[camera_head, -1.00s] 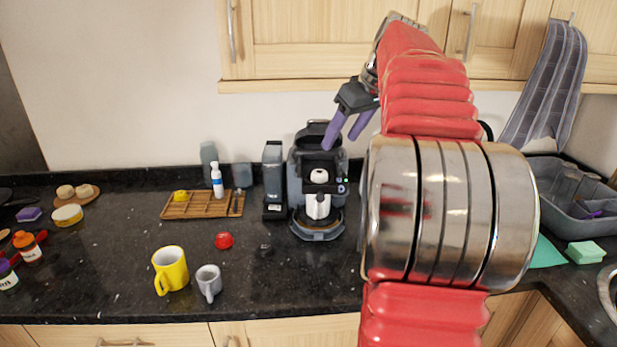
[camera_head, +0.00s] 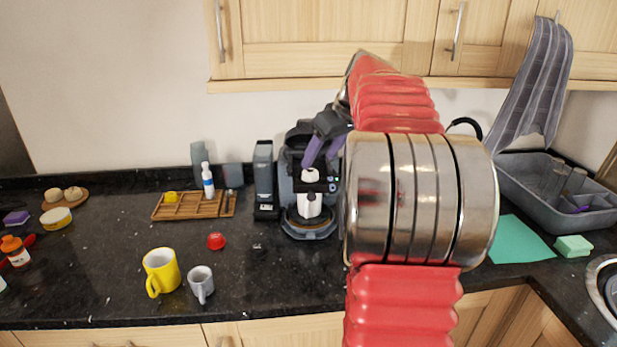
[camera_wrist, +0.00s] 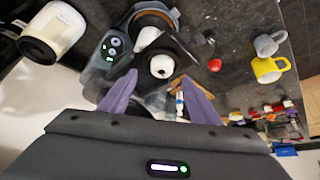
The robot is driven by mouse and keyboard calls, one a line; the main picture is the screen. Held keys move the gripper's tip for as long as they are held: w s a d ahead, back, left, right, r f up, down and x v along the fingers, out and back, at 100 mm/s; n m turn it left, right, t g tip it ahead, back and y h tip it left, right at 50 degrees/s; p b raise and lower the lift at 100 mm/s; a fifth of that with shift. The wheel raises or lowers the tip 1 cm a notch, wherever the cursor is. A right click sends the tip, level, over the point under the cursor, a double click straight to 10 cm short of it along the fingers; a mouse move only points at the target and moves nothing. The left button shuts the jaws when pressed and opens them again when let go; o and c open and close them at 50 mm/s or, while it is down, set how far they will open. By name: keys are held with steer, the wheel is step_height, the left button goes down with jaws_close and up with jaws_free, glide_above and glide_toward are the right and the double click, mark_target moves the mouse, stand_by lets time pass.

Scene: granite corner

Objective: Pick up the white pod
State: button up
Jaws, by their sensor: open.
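The white pod (camera_head: 309,175) is a small rounded white piece in the upper front of the dark coffee machine (camera_head: 298,135). It also shows in the wrist view (camera_wrist: 162,66), with a dark spot on its face. A white jug (camera_head: 310,205) stands below it on the machine's base. My gripper (camera_head: 320,162) has two purple fingers and is above the front of the machine. In the wrist view my gripper (camera_wrist: 159,77) is open, and the pod appears between and just beyond the fingertips. I cannot tell whether a finger touches anything.
A yellow mug (camera_head: 162,272), a grey mug (camera_head: 201,282) and a red lid-like piece (camera_head: 216,241) stand front left. A wooden tray (camera_head: 190,210) holds a white bottle (camera_head: 207,180). A grey basin (camera_head: 560,195) is at right. A cream cylinder (camera_wrist: 55,30) is beside the machine in the wrist view.

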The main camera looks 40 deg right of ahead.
mark_target(311, 172)
steer(key=shift+w+f, duration=0.15)
steer(key=shift+f, duration=0.1)
steer(key=x, duration=0.5)
steer(key=shift+w+a, duration=0.1)
steer(key=shift+a, duration=0.15)
steer(key=shift+f, duration=0.25)
